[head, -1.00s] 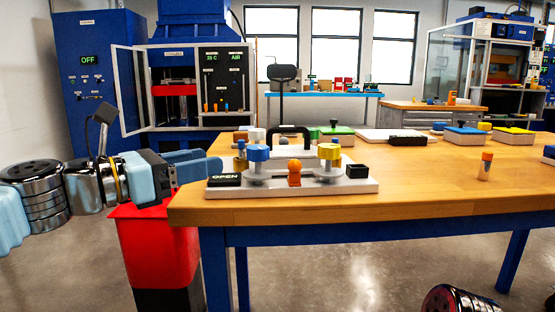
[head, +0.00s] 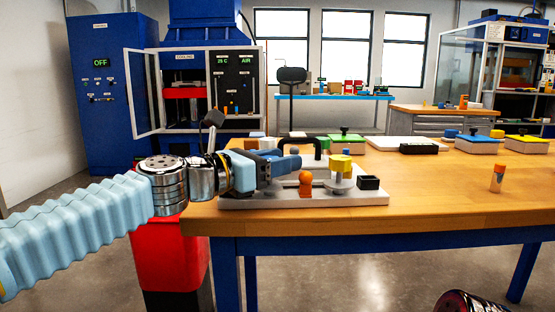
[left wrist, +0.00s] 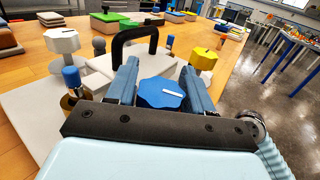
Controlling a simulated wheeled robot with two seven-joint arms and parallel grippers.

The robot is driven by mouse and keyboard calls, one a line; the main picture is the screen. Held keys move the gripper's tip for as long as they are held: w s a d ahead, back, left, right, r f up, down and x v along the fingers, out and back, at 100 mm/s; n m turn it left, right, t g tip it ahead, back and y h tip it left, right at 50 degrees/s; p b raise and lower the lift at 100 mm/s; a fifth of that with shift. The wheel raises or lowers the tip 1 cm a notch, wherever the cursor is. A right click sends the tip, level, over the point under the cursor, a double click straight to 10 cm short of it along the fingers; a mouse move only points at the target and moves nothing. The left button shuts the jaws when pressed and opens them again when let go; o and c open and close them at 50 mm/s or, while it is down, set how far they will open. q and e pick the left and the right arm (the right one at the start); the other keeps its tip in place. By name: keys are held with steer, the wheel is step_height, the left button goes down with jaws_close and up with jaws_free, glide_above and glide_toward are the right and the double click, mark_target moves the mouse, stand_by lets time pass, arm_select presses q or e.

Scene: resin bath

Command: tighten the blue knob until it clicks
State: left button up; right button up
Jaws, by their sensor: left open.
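The blue knob (left wrist: 160,93), an octagonal cap with a white mark on top, sits between the two fingers of my left gripper (left wrist: 160,82) in the left wrist view. The fingers stand open on either side of it; I cannot tell whether they touch it. In the head view my left gripper (head: 285,165) reaches in from the left over the fixture (head: 350,198) and hides the blue knob. A yellow knob (head: 340,163) stands on the fixture's right part and also shows in the left wrist view (left wrist: 203,58). My right gripper is out of view.

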arm_select(q)
steer(key=c, duration=0.7)
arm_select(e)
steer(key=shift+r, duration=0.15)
